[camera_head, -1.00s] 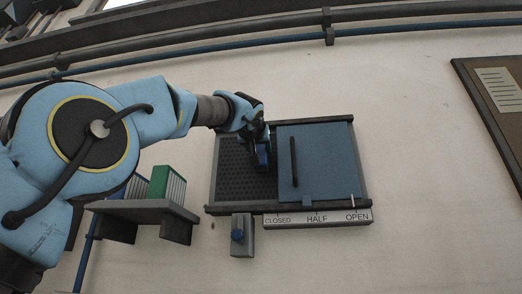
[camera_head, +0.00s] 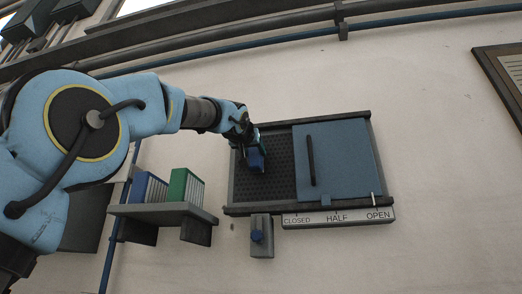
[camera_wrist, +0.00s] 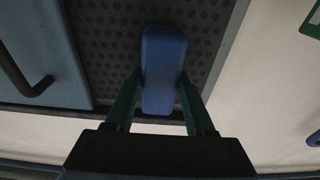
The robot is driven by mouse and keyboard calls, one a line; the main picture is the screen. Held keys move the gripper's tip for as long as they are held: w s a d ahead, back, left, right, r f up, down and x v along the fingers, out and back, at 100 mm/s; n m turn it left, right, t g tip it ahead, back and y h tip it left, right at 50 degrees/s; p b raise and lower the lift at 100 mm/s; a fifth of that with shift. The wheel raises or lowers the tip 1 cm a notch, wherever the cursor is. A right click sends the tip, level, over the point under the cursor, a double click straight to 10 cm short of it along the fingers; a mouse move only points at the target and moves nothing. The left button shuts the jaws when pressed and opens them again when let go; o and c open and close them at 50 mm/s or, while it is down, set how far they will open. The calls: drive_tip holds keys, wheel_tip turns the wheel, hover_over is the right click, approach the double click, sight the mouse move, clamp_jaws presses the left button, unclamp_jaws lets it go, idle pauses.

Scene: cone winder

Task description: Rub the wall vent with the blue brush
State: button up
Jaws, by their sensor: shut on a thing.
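The wall vent (camera_head: 279,185) is a dark perforated panel in a dark frame, with a blue sliding shutter (camera_head: 346,158) covering its right part. The shutter has a dark upright handle, and its marker is near the OPEN end of the label strip. My gripper (camera_head: 250,148) is in front of the vent's upper left part. In the wrist view my gripper (camera_wrist: 158,90) is shut on the blue brush (camera_wrist: 163,62), one finger on each side. The brush lies over the perforated panel (camera_wrist: 105,35). Its rubbing face is hidden, so I cannot tell whether it touches.
A grey shelf (camera_head: 150,210) with blue and green binders (camera_head: 178,186) is left of the vent, below my arm. A brown board (camera_head: 505,75) hangs at right; pipes run above.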

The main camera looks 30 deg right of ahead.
drive_tip(key=shift+w+a+p, duration=0.65)
drive_tip(key=shift+w+a, duration=1)
drive_tip(key=shift+r+b+v, duration=0.2)
drive_tip(key=shift+b+v, duration=0.5)
drive_tip(key=shift+v, duration=0.8)
drive_tip(key=shift+r+b+v, duration=0.15)
drive_tip(key=shift+b+v, duration=0.55)
drive_tip(key=shift+v, duration=0.75)
drive_tip(key=shift+s, duration=0.1)
drive_tip(key=b+v, duration=0.1)
drive_tip(key=v, duration=0.2)
drive_tip(key=shift+r, duration=0.2)
